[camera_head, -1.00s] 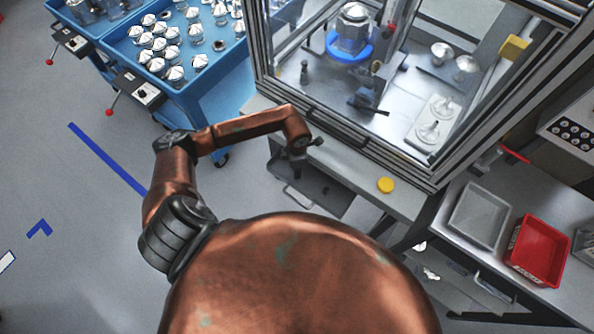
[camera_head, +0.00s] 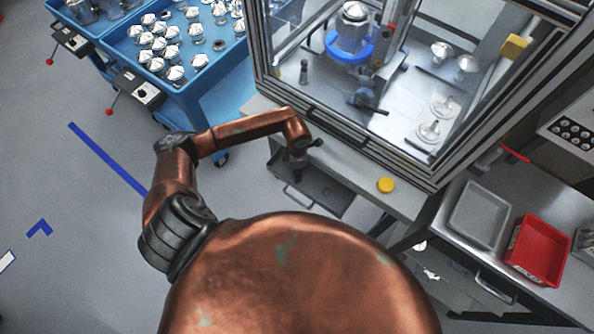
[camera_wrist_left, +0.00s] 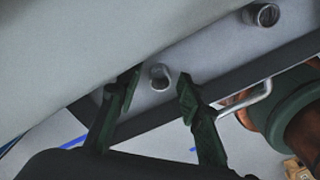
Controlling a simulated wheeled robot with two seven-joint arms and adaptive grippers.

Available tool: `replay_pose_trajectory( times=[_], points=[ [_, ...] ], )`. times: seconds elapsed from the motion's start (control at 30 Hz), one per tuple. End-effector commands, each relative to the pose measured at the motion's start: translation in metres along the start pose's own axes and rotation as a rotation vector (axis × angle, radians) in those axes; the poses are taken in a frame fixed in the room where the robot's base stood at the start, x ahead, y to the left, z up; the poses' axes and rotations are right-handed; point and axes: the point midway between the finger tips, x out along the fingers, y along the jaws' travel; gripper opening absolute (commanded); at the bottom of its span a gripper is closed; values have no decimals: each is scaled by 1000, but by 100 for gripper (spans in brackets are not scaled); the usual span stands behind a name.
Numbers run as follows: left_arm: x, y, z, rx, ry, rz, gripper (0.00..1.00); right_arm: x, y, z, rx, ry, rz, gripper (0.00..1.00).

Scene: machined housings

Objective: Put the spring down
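In the left wrist view, a small silvery cylindrical piece (camera_wrist_left: 160,76), which looks like the spring, stands on the grey surface between the two dark green fingers of my left gripper (camera_wrist_left: 158,92). Grey gaps show on both sides of it, so the fingers are open around it and apart from it. A second hollow metal ring-like piece (camera_wrist_left: 262,14) sits on the same surface at the upper right. In the head view my left gripper (camera_head: 297,166) is at the front edge of the bench, below the glazed cabinet; no spring can be made out there. My right gripper is not in view.
The framed cabinet (camera_head: 345,140) rises just behind. A grey tray (camera_head: 478,214) and a red bin (camera_head: 538,251) stand at the right. A blue cart (camera_head: 205,100) holds several metal parts.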

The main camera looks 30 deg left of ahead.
Motion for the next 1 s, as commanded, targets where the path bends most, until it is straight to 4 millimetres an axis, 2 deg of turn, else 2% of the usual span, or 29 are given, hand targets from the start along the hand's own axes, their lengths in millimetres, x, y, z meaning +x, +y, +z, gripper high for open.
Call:
replay_pose_trajectory(
  times=[0.17, 0.6, 0.8, 1.0],
  points=[
    [-17, 1, 1, 2, -2, 4, 34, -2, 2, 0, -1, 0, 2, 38],
    [-103, 1, 0, 1, -2, 4, 34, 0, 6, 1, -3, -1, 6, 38],
    [-121, 0, 0, 1, -1, 1, 34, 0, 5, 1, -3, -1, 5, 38],
    [-123, 0, 0, 0, -1, -1, 34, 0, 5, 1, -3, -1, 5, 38]
  ],
)
